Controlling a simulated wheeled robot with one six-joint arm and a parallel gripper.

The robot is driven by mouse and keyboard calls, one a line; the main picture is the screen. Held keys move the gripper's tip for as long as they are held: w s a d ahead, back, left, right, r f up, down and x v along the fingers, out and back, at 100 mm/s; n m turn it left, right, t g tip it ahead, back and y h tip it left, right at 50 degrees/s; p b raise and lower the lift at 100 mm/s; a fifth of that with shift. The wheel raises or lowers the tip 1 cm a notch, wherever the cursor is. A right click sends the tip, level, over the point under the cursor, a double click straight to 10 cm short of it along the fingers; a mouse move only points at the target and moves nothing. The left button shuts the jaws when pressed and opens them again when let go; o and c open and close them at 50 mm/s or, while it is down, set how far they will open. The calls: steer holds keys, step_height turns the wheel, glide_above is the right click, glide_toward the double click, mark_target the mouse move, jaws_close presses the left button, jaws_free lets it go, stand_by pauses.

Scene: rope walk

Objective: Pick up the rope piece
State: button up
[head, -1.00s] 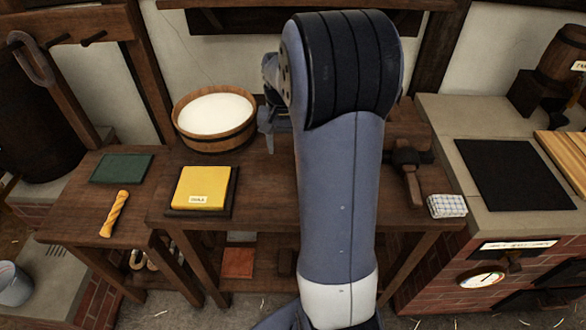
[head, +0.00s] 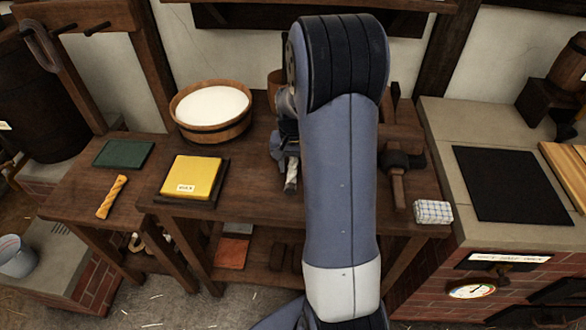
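The rope piece (head: 111,197) is a short, thick, yellow twisted length. It lies on the lower wooden table at the left, near its front edge. My gripper (head: 290,178) is partly hidden behind my arm, over the middle of the workbench. It is well to the right of the rope piece and apart from it. Its fingers point down towards the bench, but I cannot make out the gap between them.
A yellow block (head: 192,177) on a dark base sits between the rope and my gripper. A dark green pad (head: 123,153) lies behind the rope. A wooden tub (head: 212,130) stands at the back. A mallet (head: 398,178) and checked cloth (head: 432,212) lie right.

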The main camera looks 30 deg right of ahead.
mark_target(293, 166)
jaws_close()
stand_by(0.3)
step_height(293, 166, up, 10)
stand_by(0.4)
steer(key=c, duration=0.5)
jaws_free()
steer(key=shift+c, duration=0.2)
steer(key=c, duration=0.3)
steer(key=shift+a, duration=0.1)
